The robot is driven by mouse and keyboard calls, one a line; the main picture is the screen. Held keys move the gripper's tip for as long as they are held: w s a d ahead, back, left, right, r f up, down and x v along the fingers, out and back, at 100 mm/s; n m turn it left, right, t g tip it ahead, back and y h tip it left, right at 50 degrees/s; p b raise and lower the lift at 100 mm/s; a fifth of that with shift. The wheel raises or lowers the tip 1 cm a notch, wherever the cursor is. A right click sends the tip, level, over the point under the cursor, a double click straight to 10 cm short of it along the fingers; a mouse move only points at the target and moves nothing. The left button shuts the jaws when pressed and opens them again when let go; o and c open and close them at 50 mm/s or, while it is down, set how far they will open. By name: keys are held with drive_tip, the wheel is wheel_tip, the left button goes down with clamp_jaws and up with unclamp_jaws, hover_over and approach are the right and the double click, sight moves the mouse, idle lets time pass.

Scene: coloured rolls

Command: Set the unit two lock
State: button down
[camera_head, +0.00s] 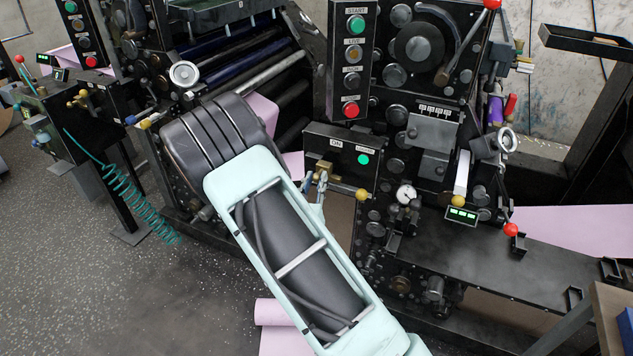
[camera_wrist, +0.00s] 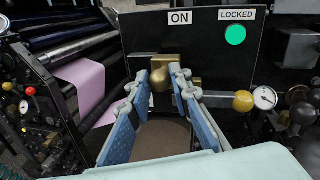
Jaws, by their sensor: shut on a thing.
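The lock panel is a dark plate (camera_head: 314,141) at the centre of the camera_head view, and it fills the upper middle of the camera_wrist view (camera_wrist: 140,35). It bears an ON label (camera_wrist: 180,17), a LOCKED label (camera_wrist: 236,15) and a lit green lamp (camera_wrist: 235,35). A brass lock handle (camera_wrist: 166,60) stands out below the ON label. A lever with a yellow ball (camera_wrist: 243,101) points right, level, below the lamp. My gripper (camera_wrist: 161,77) has its blue-padded fingers closed around the brass handle. In the camera_head view my gripper (camera_head: 318,184) is partly hidden by my arm.
A column of START and other buttons (camera_head: 353,60) rises above the panel. A gauge (camera_head: 405,194), a red ball lever (camera_head: 511,230) and a green-lit display (camera_head: 461,215) are to the right. Pink paper (camera_wrist: 82,90) runs at left. Open floor (camera_head: 80,270) lies at lower left.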

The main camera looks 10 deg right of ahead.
drive_tip(key=shift+s+d+f, duration=0.1)
drive_tip(key=shift+s+d, duration=0.05)
drive_tip(key=shift+d, duration=0.1)
drive_tip(key=c, duration=1.7)
unclamp_jaws()
drive_tip(key=shift+c, duration=0.2)
drive_tip(key=shift+s+a, duration=0.1)
drive_tip(key=shift+s+a, duration=0.15)
drive_tip(key=shift+s, duration=0.1)
drive_tip(key=v, duration=1.1)
drive_tip(key=shift+s, duration=0.1)
